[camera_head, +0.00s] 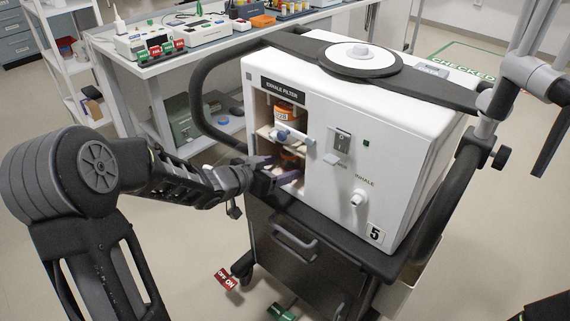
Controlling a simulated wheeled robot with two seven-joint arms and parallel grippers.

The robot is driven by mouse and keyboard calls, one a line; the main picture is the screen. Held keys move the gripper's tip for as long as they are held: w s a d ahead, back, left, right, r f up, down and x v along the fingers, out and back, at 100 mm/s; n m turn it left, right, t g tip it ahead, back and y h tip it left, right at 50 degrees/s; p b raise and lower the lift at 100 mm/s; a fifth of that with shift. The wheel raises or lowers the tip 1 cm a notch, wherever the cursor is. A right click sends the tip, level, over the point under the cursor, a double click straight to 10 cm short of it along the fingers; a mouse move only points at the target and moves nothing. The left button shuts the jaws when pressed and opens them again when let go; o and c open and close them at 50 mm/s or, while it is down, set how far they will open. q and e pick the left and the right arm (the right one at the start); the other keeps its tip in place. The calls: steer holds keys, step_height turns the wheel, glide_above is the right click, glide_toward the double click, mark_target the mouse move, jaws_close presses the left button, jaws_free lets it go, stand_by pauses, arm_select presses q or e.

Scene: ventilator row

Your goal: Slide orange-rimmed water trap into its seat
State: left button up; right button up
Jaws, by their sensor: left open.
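The white ventilator (405,145) stands on a dark cart, with an open bay at its left front under the label EXHALE FILTER. In the bay's upper part is an orange piece (284,115) with a white label. Below it, a white lever with a blue end (282,134) crosses the opening. Lower in the bay, an orange rim (289,156) shows, probably the water trap; its body is mostly hidden, so I cannot tell how it sits. My left gripper (274,173) is open at the bay's lower opening. I cannot tell whether it touches the trap. My right gripper is not in view.
The ventilator's front has a switch (342,141) and an INHALE port (357,199). A black handle rail (203,105) curves around its left side. A bench (190,60) with devices stands behind. Red (226,279) and green (284,312) tags show low by the cart.

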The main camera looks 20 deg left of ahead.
arm_select(q)
steer(key=p+v, duration=0.1)
steer(key=v, duration=0.3)
steer(key=shift+r, duration=0.1)
steer(key=shift+s+a, duration=0.1)
steer(key=shift+s, duration=0.25)
